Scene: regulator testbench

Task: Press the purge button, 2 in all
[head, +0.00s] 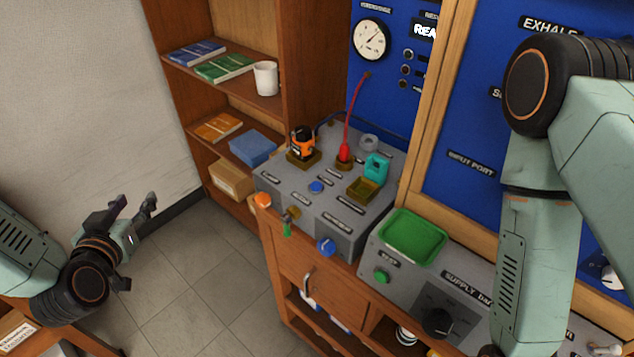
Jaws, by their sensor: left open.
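A grey console (330,225) stands on the wooden bench. A small blue button (316,187) is on its top, and a larger blue knob (326,246) is on its front. A green button (382,277) is on the grey supply panel (400,290) to the right. The small labels are too blurred to tell which one is the purge button. My left gripper (135,203) is open and empty over the floor at the left, well apart from the console. My right arm crosses the right side, and its gripper is out of view.
The console also carries an orange-black device (303,143), a red plug (344,153) with a cable and a teal part (376,167). A green tray (413,236) sits on the supply panel. A shelf holds books and a white mug (266,78). Floor between left gripper and bench is clear.

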